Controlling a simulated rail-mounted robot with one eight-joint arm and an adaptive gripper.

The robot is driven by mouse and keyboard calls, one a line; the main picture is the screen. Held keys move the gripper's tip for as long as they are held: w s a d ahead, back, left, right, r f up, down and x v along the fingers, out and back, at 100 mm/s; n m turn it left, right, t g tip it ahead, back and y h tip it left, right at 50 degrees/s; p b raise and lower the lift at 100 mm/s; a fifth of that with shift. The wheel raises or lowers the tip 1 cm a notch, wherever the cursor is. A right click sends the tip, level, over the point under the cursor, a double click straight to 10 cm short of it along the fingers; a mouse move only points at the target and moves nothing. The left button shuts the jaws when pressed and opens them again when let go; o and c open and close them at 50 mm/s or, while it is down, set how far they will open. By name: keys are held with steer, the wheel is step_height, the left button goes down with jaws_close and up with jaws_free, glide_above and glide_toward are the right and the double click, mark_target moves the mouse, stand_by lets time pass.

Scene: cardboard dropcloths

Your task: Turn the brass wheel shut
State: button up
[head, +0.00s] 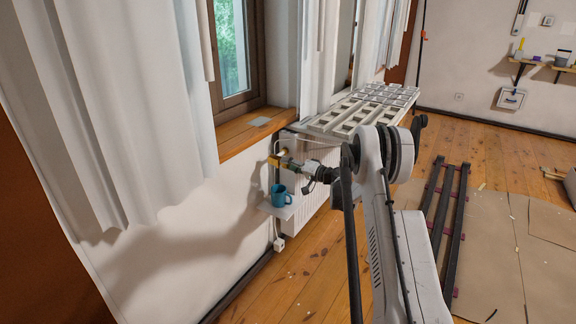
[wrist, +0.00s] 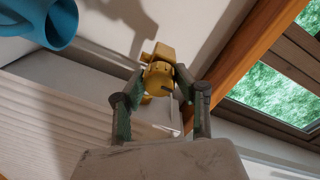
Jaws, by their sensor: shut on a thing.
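The brass wheel (wrist: 158,78) is a rounded, yellow-gold piece on a small fitting at the radiator's end, seen in the wrist view. How far the wheel is turned cannot be told.

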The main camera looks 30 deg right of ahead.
steer(key=o, duration=1.1)
steer(key=v, duration=1.2)
